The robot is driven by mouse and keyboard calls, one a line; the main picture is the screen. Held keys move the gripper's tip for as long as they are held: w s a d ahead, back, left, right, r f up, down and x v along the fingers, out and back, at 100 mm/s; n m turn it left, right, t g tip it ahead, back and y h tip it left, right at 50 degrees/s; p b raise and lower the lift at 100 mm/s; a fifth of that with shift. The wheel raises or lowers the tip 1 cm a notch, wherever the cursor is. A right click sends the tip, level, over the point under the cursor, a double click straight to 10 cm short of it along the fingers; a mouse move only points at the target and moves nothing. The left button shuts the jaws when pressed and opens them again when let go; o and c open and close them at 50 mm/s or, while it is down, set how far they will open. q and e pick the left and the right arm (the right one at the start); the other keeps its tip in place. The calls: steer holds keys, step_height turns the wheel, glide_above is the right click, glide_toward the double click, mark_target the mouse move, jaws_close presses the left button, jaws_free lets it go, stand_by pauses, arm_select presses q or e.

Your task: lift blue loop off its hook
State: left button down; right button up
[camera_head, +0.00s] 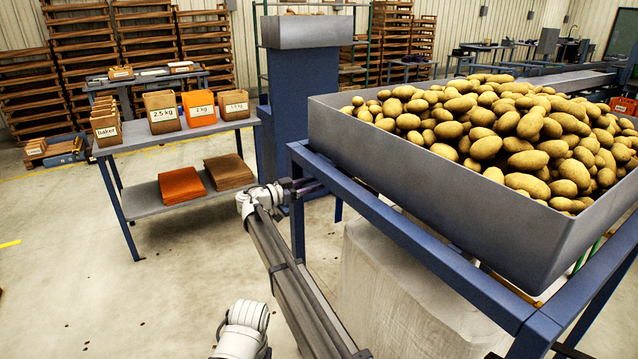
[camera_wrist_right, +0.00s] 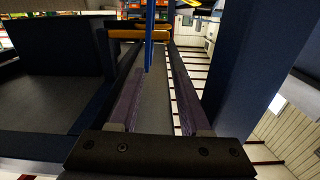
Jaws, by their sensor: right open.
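A thin blue strand (camera_wrist_right: 148,42), which looks like part of the blue loop, hangs upright in the right wrist view. It shows between the tips of my right gripper (camera_wrist_right: 153,58), which is open with its two purple-grey fingers apart. I cannot tell whether the strand is within the fingers or just beyond them. The hook is not clear in the wrist view. In the head view my right gripper (camera_head: 306,186) reaches in beside the blue frame leg under the potato hopper, partly hidden. I cannot make out the loop there. My left gripper is not in view.
The grey hopper (camera_head: 440,190) full of potatoes stands on a blue frame (camera_head: 420,245) at the right. A pale block (camera_head: 385,290) stands below it. A bench (camera_head: 185,138) with labelled boxes stands at the left. The floor in front of the bench is clear.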

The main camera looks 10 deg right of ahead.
steer(key=shift+v, duration=2.1)
steer(key=shift+s, duration=0.1)
